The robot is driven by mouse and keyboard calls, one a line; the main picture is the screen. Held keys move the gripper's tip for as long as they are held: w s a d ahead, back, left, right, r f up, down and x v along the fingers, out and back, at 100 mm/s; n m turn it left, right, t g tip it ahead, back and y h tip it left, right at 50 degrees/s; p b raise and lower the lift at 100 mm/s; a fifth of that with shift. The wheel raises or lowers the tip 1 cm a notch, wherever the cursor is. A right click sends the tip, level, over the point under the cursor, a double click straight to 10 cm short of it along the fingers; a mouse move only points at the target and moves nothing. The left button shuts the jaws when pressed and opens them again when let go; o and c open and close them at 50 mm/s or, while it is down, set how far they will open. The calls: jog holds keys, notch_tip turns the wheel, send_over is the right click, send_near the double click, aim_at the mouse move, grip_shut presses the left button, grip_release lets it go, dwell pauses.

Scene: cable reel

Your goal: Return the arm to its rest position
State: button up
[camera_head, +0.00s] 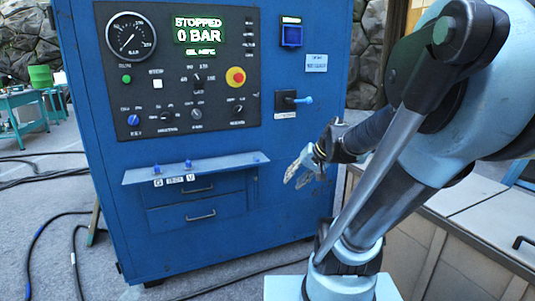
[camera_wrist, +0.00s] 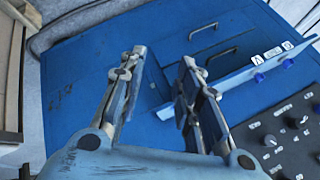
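My gripper (camera_head: 300,168) is in front of the right part of a blue control cabinet (camera_head: 225,240), low beside its drawers. In the wrist view my gripper (camera_wrist: 162,72) has its two fingers apart with nothing between them, and the blue cabinet front (camera_wrist: 80,95) lies behind them. My arm reaches in from the right side of the head view, bent, with the gripper pointing left.
The cabinet carries a black panel (camera_head: 150,95) with a gauge, knobs and a display reading "STOPPED 0 BAR". A narrow shelf (camera_head: 215,166) sticks out above two drawers (camera_head: 195,205). A grey bench (camera_head: 480,215) stands at right. Cables lie on the floor at left.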

jog(key=s+d+f+g+h, duration=0.1)
jog(key=s+d+f+h, duration=0.1)
jog(key=s+d+f, duration=0.2)
jog(key=s+d+f+n+g+h, duration=0.1)
jog(key=s+d, duration=0.4)
jog(key=s, duration=0.5)
notch_tip(320, 180, down, 3)
jog(key=g+h, duration=0.1)
jog(key=h, duration=0.1)
jog(key=shift+h, duration=0.3)
